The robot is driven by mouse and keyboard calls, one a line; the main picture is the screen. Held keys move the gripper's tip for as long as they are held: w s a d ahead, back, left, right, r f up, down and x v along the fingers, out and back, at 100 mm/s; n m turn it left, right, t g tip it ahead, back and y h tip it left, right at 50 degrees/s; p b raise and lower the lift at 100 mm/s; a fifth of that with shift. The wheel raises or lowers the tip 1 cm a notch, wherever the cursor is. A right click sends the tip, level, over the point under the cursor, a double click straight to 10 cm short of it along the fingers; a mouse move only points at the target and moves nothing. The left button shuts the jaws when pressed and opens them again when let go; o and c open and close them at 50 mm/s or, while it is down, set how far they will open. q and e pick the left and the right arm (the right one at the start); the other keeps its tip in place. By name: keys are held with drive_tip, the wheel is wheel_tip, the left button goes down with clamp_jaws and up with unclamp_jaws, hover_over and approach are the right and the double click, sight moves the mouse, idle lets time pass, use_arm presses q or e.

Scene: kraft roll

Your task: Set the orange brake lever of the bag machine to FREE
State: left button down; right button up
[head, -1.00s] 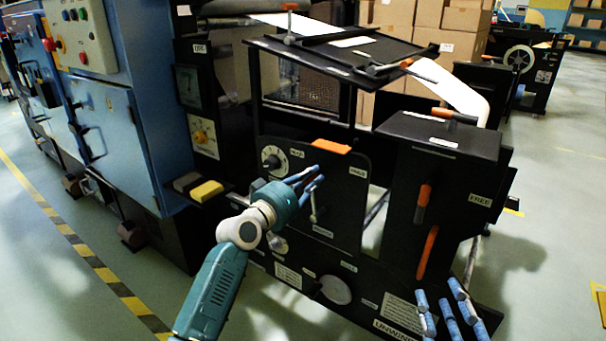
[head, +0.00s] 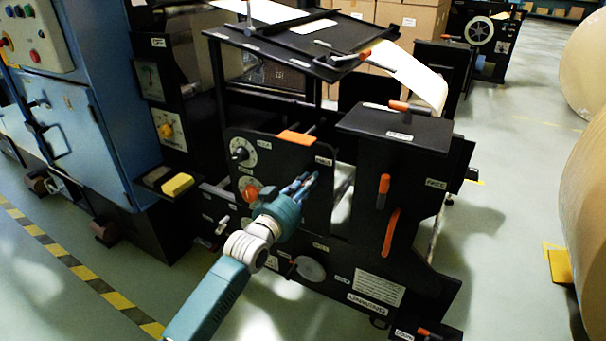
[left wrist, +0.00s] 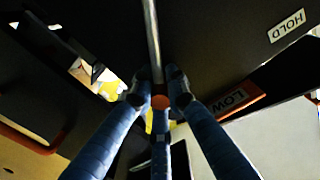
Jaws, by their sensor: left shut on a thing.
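The black bag machine unit (head: 290,150) stands in front of me in the head view. My left gripper (head: 312,180) is at its front panel; in the left wrist view its blue fingers (left wrist: 160,98) are shut around a grey metal lever rod with a round orange end (left wrist: 160,102). The gripper hides most of this lever in the head view. A FREE label (head: 437,184) is on the right housing, beside an orange-handled lever (head: 383,188). I cannot tell which lever is the brake.
A long orange handle (head: 390,232) is on the right housing, and another orange lever (head: 405,107) lies on its top. A dial (head: 241,153) and an orange knob (head: 250,191) are left of my gripper. Large paper rolls (head: 580,180) stand at right.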

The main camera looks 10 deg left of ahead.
use_arm(q)
drive_tip(key=shift+s+f+m, duration=0.1)
drive_tip(key=shift+f+m, duration=0.2)
drive_tip(key=shift+f, duration=0.1)
drive_tip(key=shift+d+f, duration=0.1)
drive_tip(key=c, duration=1.7)
unclamp_jaws()
drive_tip(key=shift+r, duration=0.2)
drive_tip(key=v, duration=1.2)
